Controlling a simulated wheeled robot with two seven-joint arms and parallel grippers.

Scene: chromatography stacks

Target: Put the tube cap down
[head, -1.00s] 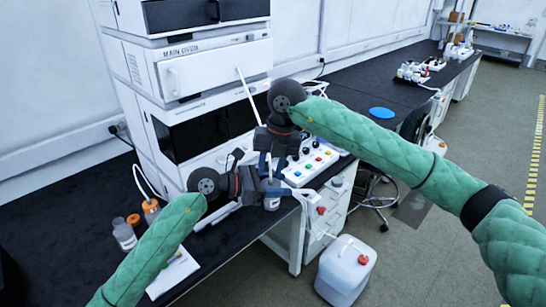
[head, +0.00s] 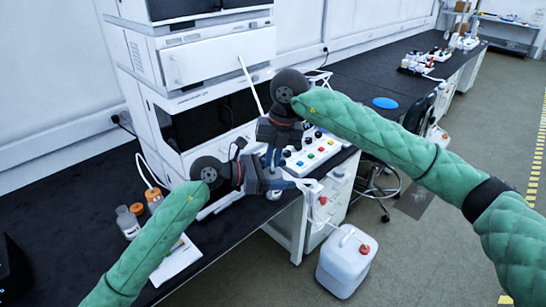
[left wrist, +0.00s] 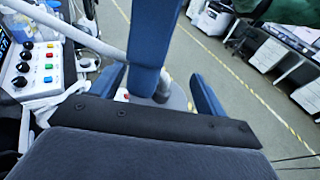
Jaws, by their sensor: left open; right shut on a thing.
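I cannot make out the tube cap; whatever my right gripper holds is hidden between its fingers and the other gripper. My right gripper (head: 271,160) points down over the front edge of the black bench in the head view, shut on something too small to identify. My left gripper (head: 288,182) reaches in from the left just below it, very close to it. In the left wrist view my left gripper (left wrist: 158,82) is open, its blue fingers apart on either side. A blue finger of my right gripper comes down between them, with a pale rounded thing (left wrist: 176,98) behind it.
A white button panel (head: 312,153) stands close behind the grippers. A white instrument stack (head: 215,65) rises behind. A white jerrycan (head: 346,264) with a red cap stands on the floor.

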